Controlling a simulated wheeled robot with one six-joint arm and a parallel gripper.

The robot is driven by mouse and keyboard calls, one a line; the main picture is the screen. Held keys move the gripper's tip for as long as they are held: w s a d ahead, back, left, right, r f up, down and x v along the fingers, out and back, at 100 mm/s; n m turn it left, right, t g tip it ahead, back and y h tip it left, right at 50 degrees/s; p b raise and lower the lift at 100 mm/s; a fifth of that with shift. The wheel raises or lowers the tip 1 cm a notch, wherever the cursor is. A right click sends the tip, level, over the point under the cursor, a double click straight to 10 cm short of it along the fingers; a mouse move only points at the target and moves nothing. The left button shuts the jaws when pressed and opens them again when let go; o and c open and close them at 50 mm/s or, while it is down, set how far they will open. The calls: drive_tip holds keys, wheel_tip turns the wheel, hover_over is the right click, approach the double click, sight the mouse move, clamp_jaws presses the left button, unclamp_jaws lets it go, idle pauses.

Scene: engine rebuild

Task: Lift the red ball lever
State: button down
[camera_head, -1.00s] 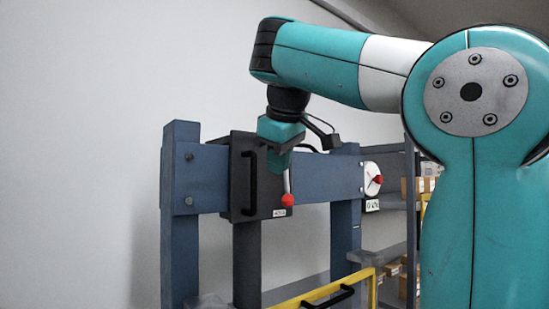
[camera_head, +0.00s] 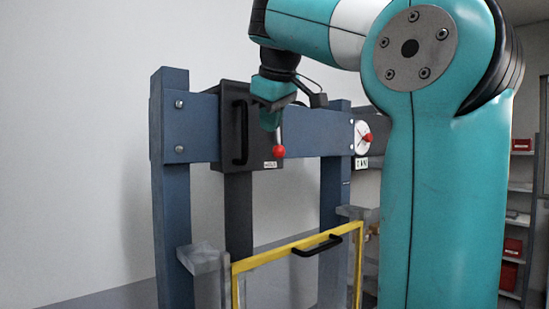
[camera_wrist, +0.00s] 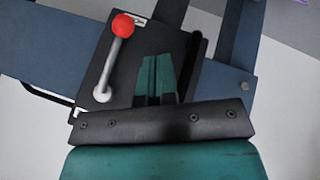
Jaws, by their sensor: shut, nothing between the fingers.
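The red ball lever is a short metal rod with a red ball (camera_head: 278,152) at its lower end, hanging on the front of a dark box (camera_head: 262,158). In the wrist view the red ball (camera_wrist: 123,25) and its grey rod (camera_wrist: 115,62) show in full, down to a pale round pivot (camera_wrist: 102,92). My gripper (camera_head: 270,124) is in front of the box, just above and left of the ball. In the wrist view my gripper (camera_wrist: 158,60) has its teal fingers together and empty, beside the rod and apart from it in the picture.
A black handle (camera_head: 240,132) stands on the box, left of my gripper. A blue frame (camera_head: 170,180) carries the box. A white dial with a red knob (camera_head: 364,137) is to the right. A yellow-framed guard with a black handle (camera_head: 317,245) stands below.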

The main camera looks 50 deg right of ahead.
drive_tip(key=w+d+f+b, duration=0.2)
drive_tip(key=d+f+b, duration=0.2)
drive_tip(key=d+b, duration=0.1)
drive_tip(key=shift+w+d+f, duration=0.15)
drive_tip(key=shift+w+f, duration=0.15)
drive_tip(key=shift+w, duration=0.1)
drive_tip(key=shift+s+d, duration=0.1)
drive_tip(key=shift+d, duration=0.05)
